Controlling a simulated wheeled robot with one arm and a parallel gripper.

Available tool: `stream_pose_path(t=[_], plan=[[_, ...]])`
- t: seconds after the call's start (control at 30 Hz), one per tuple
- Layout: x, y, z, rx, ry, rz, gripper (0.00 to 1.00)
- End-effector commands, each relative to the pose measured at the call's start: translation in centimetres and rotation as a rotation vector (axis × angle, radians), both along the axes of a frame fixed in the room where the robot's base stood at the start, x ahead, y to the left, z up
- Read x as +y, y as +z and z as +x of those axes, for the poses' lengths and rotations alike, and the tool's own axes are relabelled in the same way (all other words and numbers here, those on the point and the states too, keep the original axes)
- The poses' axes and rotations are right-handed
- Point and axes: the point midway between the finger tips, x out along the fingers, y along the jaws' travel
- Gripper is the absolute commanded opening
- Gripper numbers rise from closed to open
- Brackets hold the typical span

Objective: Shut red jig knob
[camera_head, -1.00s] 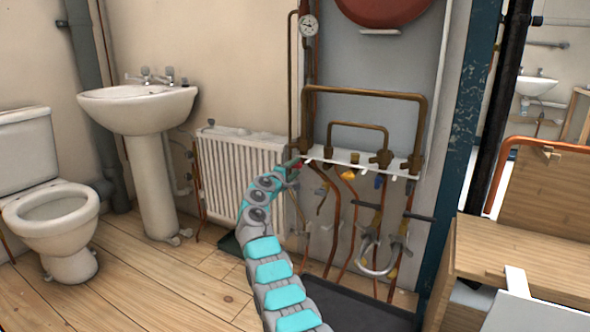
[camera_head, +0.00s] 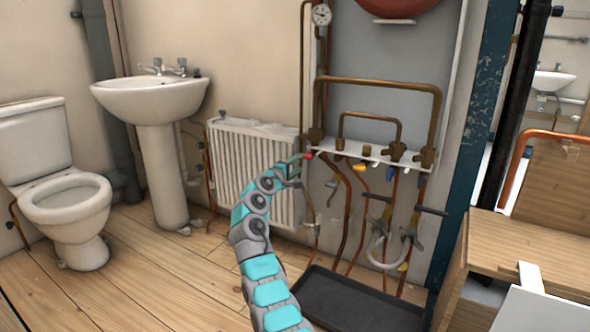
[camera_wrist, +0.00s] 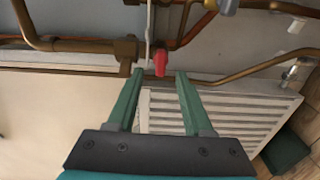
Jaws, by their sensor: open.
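The red jig knob (camera_wrist: 160,62) shows in the wrist view on a brass pipe fitting, just beyond my fingertips and roughly centred between them. My gripper (camera_wrist: 158,75) has two green fingers, spread apart with nothing between them. In the head view the red knob (camera_head: 309,156) is a small spot at the left end of the white pipe bracket. My gripper (camera_head: 290,161) is just left of it there, small and partly hidden by my arm. I cannot tell whether the fingers touch the knob.
Yellow (camera_head: 360,167) and blue (camera_head: 390,172) knobs sit further right along the bracket. Brass pipes (camera_head: 375,82) rise above it. A white radiator (camera_head: 250,168) stands behind my arm. A black tray (camera_head: 358,302) lies below, and a wooden bench (camera_head: 530,245) is at right.

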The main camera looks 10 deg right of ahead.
Motion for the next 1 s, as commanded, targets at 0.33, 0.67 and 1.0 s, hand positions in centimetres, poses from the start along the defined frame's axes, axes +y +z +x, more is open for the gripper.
stream_pose_path(t=[0.33,0.67,1.0], plan=[[0.8,-0.3,-1.3,0.002,-0.002,0.000,0.51],[0.9,0.1,-1.1,0.007,0.001,0.005,0.51],[0.7,3.8,1.6,0.099,0.027,0.093,0.51]])
